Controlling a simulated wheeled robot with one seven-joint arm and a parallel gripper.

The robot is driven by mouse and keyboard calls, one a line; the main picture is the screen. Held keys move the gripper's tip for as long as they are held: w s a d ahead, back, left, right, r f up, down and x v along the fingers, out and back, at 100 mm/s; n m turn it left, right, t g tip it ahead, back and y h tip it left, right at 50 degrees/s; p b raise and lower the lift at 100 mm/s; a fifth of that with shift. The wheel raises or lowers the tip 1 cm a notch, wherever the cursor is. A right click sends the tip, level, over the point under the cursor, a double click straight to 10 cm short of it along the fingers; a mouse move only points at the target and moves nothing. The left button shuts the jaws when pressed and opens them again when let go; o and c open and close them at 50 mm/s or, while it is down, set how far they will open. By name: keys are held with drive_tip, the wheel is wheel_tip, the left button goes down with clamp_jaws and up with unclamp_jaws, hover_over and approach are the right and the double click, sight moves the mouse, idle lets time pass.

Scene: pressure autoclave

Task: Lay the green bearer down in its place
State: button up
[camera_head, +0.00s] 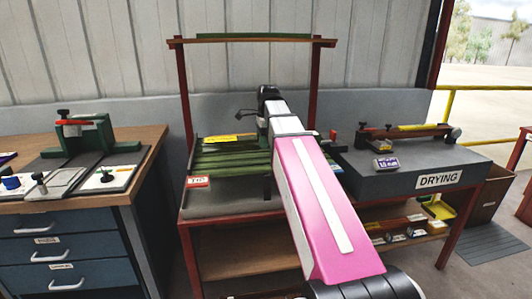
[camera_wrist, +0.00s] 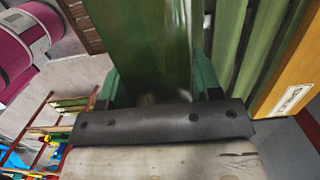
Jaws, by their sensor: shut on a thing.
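In the wrist view, the green bearer (camera_wrist: 150,42) is a broad, smooth green bar between the two green fingers of my gripper (camera_wrist: 157,86). My gripper is shut on it. Several more green bars (camera_wrist: 255,45) lie side by side to its right, with a yellow labelled bar (camera_wrist: 293,75) beyond them. In the head view, green bars (camera_head: 225,157) lie in a row on the middle bench. My pink arm reaches over this bench and hides most of my gripper and the held bearer. I cannot tell whether the bearer touches the bench.
Red posts carry a high shelf (camera_head: 253,39) with a green strip over the middle bench. A red-and-white tag (camera_head: 198,182) sits at its front left. The grey DRYING bench (camera_head: 410,181) stands right, a tool-covered wooden bench (camera_head: 140,140) left.

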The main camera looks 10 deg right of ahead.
hover_over(265, 158)
drive_tip(key=f, duration=0.4)
drive_tip(key=shift+s+d, duration=0.25)
drive_tip(key=shift+f, duration=2)
drive_tip(key=shift+f, duration=0.1)
drive_tip(key=o, duration=1.4)
drive_tip(key=r, duration=0.4)
drive_tip(key=d+r, duration=0.1)
drive_tip(key=r, duration=0.7)
drive_tip(key=shift+d+r, duration=0.1)
drive_tip(key=shift+d, duration=0.1)
